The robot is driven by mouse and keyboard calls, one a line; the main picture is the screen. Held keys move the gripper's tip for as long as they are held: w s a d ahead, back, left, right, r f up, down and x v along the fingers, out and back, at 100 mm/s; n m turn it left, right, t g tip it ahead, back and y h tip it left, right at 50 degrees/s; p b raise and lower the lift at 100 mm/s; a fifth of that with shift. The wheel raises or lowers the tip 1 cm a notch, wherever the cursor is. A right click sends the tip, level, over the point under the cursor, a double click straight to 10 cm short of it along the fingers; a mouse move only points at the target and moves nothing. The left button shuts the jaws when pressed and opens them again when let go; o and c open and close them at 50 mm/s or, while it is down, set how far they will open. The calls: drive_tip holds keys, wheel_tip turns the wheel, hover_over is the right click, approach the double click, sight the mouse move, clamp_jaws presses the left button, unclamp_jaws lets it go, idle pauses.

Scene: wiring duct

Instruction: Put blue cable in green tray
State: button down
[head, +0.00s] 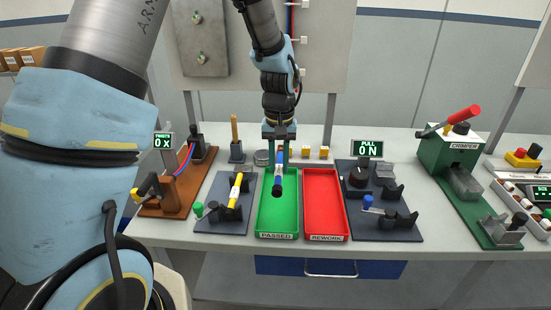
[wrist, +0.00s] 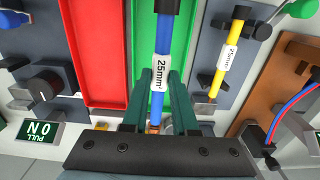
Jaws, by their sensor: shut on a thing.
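The blue cable (wrist: 164,48) carries a white 25mm² label and has a copper-coloured end near my jaws. My gripper (wrist: 164,90) is shut on the blue cable. In the head view my gripper (head: 279,142) points down over the far part of the green tray (head: 278,226), labelled PASSED. The blue cable (head: 279,178) hangs below the jaws, its dark end toward the camera. It looks to be above the tray floor; whether it touches cannot be told. The green tray also shows behind the cable in the wrist view (wrist: 187,32).
A red REWORK tray (head: 325,205) adjoins on the right. A yellow cable (head: 235,190) sits on a fixture at left. A pull tester (head: 380,200) is right of the trays, with a green crimper (head: 460,170) beyond. The green tray's near part is bare.

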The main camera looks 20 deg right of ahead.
sight(279, 168)
drive_tip(key=shift+f+b, duration=2.45)
drive_tip(key=shift+f, duration=1.35)
drive_tip(key=c, duration=0.6)
unclamp_jaws()
drive_tip(key=shift+r, duration=0.15)
wheel_tip(279, 168, up, 11)
drive_tip(key=b, duration=0.2)
drive_tip(key=shift+f+b, duration=0.2)
drive_tip(key=shift+b, duration=0.1)
